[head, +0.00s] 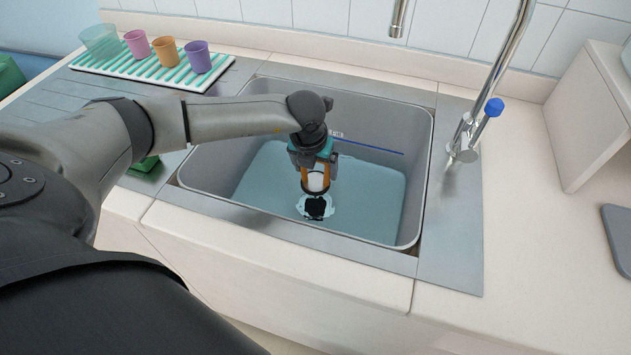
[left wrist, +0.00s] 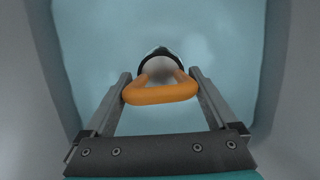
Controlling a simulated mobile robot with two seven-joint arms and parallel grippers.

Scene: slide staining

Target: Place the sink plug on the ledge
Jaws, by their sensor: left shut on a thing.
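The sink plug shows in the left wrist view (left wrist: 160,68) as a pale round body with a black rim and an orange loop handle. My left gripper (head: 316,181) reaches down into the sink (head: 385,130) and is shut on the plug's handle, which lies between its fingers. Below it in the head view is a dark patch with a pale ring at the water; I cannot tell how far the plug is from the sink floor. The pale raised ledge (head: 345,62) runs along the wall behind the sink. My right gripper is not in view.
Blue water (head: 370,195) lies in the sink. A tap (head: 466,130) with a blue knob stands at the sink's right. Several cups stand on a striped rack (head: 130,67) at the back left. A pale box-like unit (head: 590,120) stands at right.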

